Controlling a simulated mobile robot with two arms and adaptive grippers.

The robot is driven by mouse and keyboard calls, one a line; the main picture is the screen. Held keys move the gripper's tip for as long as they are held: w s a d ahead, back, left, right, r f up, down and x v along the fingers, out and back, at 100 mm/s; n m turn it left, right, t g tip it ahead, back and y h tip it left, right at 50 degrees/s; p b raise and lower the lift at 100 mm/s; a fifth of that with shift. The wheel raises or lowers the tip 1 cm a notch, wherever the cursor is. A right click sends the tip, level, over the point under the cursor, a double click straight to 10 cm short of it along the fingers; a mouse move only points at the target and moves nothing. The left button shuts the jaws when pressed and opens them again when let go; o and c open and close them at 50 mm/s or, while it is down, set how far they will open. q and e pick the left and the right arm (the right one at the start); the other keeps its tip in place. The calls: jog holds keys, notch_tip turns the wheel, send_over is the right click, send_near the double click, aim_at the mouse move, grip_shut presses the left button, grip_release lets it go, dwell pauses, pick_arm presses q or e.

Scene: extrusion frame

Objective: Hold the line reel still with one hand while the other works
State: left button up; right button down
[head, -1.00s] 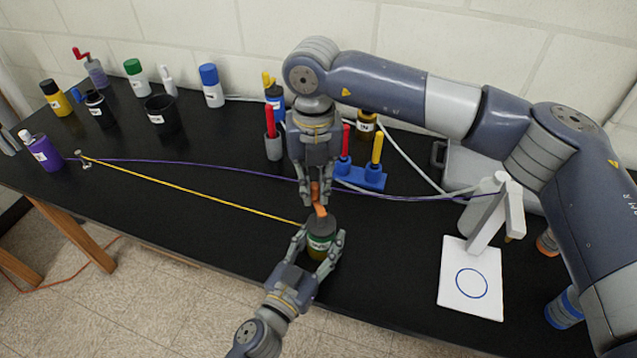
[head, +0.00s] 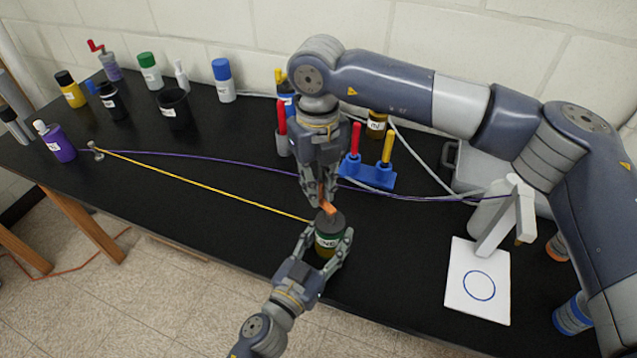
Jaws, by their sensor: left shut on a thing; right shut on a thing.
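The line reel (head: 328,232) is a dark-topped cylinder with a green and white label, standing on the black bench near its front edge. My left gripper (head: 330,252) is shut around the reel's body from the front. My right gripper (head: 325,198) comes down from above and is shut on the orange crank handle (head: 328,207) at the reel's top. A yellow line (head: 205,186) runs straight from the reel leftward to a small metal post (head: 96,151). The reel's lower part is partly hidden by my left fingers.
A purple line (head: 220,163) crosses the bench behind the reel to a white stand (head: 507,215) at right. A white card with a blue circle (head: 476,300) lies there. A blue holder (head: 368,172) with red and yellow handles stands behind. Bottles and a black cup (head: 175,110) fill the back left.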

jog(key=c, duration=1.5)
grip_release()
notch_tip(320, 180, up, 12)
jog(key=shift+r, duration=0.1)
